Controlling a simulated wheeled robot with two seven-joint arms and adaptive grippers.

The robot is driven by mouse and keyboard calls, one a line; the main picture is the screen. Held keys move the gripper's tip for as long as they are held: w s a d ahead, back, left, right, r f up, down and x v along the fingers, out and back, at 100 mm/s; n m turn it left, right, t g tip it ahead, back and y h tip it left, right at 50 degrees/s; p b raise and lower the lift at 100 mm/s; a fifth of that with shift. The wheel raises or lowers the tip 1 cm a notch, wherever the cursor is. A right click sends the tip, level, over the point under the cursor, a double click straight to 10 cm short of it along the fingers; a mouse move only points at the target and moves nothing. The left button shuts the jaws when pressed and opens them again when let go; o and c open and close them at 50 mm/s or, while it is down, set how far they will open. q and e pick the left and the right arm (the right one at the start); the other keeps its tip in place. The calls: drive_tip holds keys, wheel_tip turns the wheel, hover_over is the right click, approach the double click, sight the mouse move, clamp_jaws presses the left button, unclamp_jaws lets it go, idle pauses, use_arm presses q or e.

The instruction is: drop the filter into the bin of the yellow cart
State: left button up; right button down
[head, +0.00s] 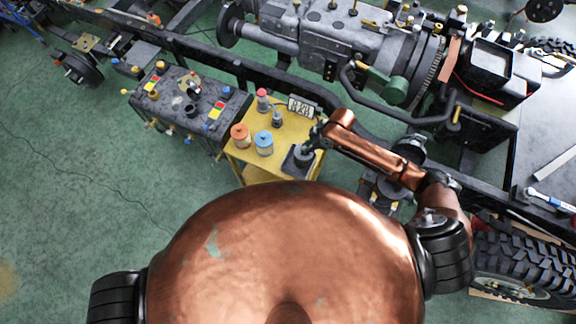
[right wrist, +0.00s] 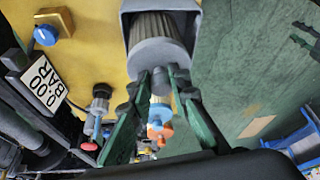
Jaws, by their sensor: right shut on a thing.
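The yellow cart (head: 285,132) stands in the middle of the head view, and its yellow top (right wrist: 95,20) fills the upper left of the right wrist view. A dark grey bin (head: 299,158) sits at the cart's right front corner; its grey rim shows in the right wrist view (right wrist: 126,22). My right gripper (right wrist: 166,85) is shut on the end stub of the filter (right wrist: 157,50), a grey cap with a dark ribbed body. The filter points into the bin's opening; how deep it sits is unclear. My left gripper is out of view.
An orange-topped canister (head: 240,135) and a blue-topped one (head: 263,143) stand on the cart. A red-topped part (head: 262,99) and a pressure display (head: 300,106) are behind. A dark control box (head: 190,108) stands left; the chassis frame runs behind. Green floor is clear at left.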

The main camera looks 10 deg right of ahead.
drive_tip(key=c, duration=1.7)
unclamp_jaws()
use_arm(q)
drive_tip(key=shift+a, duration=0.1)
use_arm(e)
drive_tip(key=v, duration=1.2)
